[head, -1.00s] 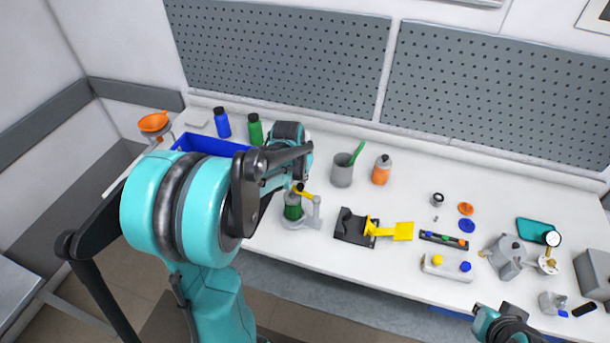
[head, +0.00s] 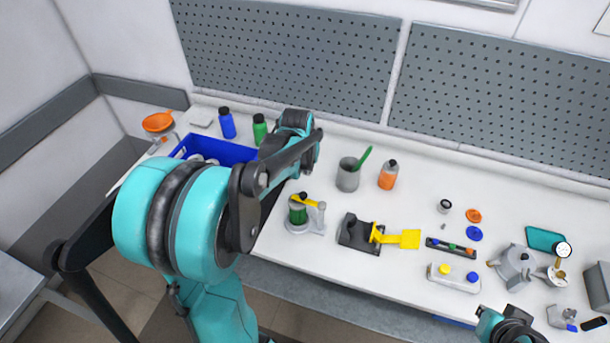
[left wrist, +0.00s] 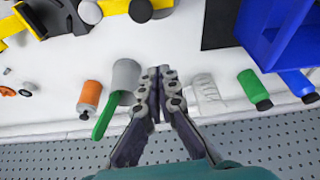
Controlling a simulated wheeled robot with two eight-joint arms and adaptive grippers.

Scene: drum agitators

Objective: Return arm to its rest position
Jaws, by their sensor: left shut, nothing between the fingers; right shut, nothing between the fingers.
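My left gripper (head: 309,150) is mostly hidden behind its own teal and black wrist in the head view, over the bench behind the drum agitator. In the left wrist view its two dark fingers (left wrist: 158,75) are together with nothing between them, above the white bench near a grey cup (left wrist: 126,74). The drum agitator (head: 299,213), a green drum in a grey stand with a yellow handle, stands on the bench in front of the left wrist, apart from it. My right gripper (head: 492,322) shows only partly at the lower right edge; its fingertips are not clear.
A blue bin (head: 222,148), a blue bottle (head: 227,124) and a green bottle (head: 259,130) stand at the left. An orange bottle (head: 387,175) stands near the cup.

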